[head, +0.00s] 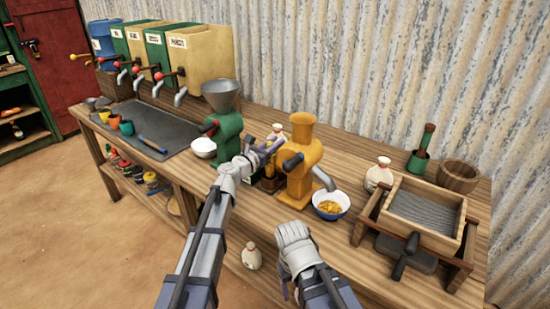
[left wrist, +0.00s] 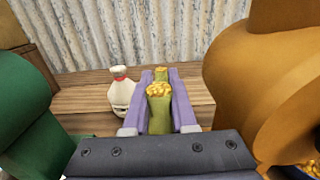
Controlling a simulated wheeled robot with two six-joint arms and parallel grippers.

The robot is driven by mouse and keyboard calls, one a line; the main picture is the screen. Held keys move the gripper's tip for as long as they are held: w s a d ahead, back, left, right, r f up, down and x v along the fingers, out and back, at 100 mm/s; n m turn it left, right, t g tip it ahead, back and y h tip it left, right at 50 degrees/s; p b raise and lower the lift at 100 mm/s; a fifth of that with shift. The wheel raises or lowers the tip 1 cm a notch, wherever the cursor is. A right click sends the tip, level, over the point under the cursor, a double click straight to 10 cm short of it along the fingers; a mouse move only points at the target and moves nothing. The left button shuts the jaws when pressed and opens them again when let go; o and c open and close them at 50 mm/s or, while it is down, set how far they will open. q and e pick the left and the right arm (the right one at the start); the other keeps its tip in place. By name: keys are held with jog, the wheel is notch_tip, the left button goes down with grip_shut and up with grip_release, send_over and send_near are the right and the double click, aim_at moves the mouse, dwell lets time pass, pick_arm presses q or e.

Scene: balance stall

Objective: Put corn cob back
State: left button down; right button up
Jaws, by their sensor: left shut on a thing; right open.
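My left gripper (head: 268,148) reaches between the green mill (head: 228,130) and the orange mill (head: 302,165). In the left wrist view its purple fingers (left wrist: 160,108) are shut on a corn cob (left wrist: 160,115) with a green husk and yellow kernels. A second green and yellow piece (left wrist: 161,74) shows just beyond it; I cannot tell whether it is another cob. In the head view the held cob is hidden by my gripper and arm. My right gripper (head: 293,234) is open and empty in front of the counter's edge.
A white bottle-shaped sack (left wrist: 120,90) stands behind, left of the fingers. A blue bowl with yellow grain (head: 331,205) sits under the orange mill's spout. A white bowl (head: 203,148) stands by the green mill. A wooden sieve box (head: 385,215) is at right.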

pick_arm(q)
jog(key=shift+f+b, duration=1.8)
jog(key=shift+f, duration=0.25)
jog(key=c, duration=0.7)
grip_release()
jog(key=shift+r, duration=0.1)
jog(key=v, duration=1.2)
jog(key=shift+r, duration=0.2)
